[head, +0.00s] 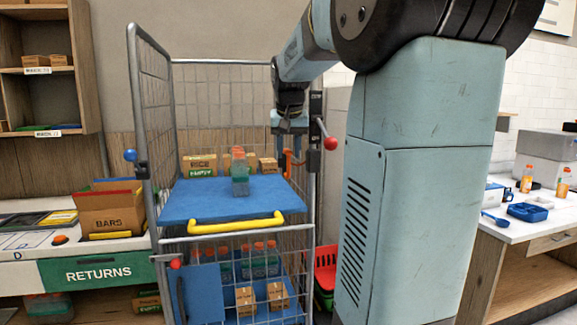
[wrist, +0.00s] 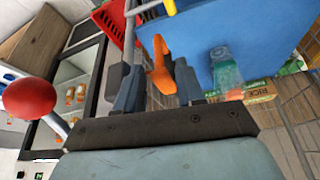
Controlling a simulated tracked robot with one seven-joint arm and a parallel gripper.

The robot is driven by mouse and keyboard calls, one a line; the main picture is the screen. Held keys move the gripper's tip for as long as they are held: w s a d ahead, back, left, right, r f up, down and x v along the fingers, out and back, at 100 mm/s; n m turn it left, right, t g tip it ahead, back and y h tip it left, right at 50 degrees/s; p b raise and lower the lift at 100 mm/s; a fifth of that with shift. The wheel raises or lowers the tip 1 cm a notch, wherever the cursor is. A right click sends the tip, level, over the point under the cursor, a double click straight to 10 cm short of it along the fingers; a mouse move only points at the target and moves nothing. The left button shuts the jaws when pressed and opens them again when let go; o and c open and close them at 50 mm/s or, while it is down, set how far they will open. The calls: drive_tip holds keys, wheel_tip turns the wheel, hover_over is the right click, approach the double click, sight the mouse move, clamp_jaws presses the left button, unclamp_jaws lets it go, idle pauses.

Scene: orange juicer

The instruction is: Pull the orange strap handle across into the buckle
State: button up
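The orange strap handle (head: 288,164) hangs at the right side of the wire cart, just below my gripper (head: 290,130). In the wrist view the orange handle (wrist: 160,66) stands between the two fingers of my gripper (wrist: 158,78). The fingers look apart, one on each side of it; I cannot tell whether they touch it. A dark fitting (head: 142,170) with a blue ball sits on the cart's left front post. I cannot tell for sure which part is the buckle. The strap itself is not clearly visible.
A red ball knob (head: 330,143) juts from the right post, and shows close in the wrist view (wrist: 30,97). The blue shelf (head: 200,203) carries a bottle (head: 239,173) and boxes. A yellow handle (head: 236,224) runs along its front. The counter (head: 20,272) stands left.

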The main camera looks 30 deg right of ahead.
sight(288, 157)
drive_tip(key=x, duration=0.5)
drive_tip(key=shift+w+d+f, duration=0.1)
drive_tip(key=shift+w+f, duration=0.05)
drive_tip(key=shift+f, duration=0.15)
drive_tip(key=shift+c, duration=0.5)
clamp_jaws()
